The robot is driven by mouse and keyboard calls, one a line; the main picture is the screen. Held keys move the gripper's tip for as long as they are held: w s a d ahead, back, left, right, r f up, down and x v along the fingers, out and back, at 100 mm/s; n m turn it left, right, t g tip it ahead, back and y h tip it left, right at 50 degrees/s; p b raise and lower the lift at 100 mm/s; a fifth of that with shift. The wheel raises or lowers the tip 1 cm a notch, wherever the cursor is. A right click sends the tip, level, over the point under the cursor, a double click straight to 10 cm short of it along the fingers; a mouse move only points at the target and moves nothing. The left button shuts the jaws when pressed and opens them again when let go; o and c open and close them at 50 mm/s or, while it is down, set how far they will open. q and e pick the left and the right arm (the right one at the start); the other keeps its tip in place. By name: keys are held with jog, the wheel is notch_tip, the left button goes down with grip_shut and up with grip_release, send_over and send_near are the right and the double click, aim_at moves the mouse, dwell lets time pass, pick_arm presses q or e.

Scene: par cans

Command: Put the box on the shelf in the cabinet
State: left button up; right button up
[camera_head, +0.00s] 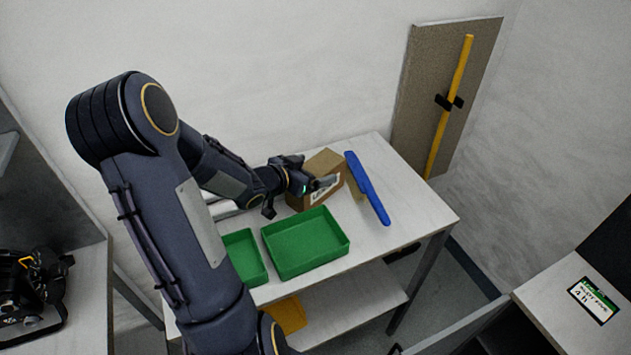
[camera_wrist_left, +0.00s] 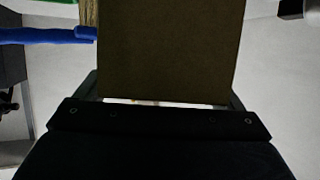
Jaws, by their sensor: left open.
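The brown cardboard box (camera_head: 323,163) with a white label stands at the back of the white table. My left gripper (camera_head: 322,184) reaches it from the left and is open, with its fingers close around the box. In the left wrist view the box (camera_wrist_left: 168,50) fills the middle, between the two fingers (camera_wrist_left: 165,98). I cannot tell whether the fingers touch it. My right gripper is not in view. No cabinet can be made out for certain; a grey structure (camera_head: 40,165) stands at the left edge.
Two green trays, a large one (camera_head: 304,244) and a small one (camera_head: 243,256), sit in front of the box. A blue-handled brush (camera_head: 368,188) lies to its right. The table (camera_head: 415,215) is clear at the right end. A yellow item (camera_head: 288,315) lies on the lower shelf.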

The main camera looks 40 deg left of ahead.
pick_arm(q)
jog(key=c, duration=1.7)
jog(key=shift+r, duration=0.1)
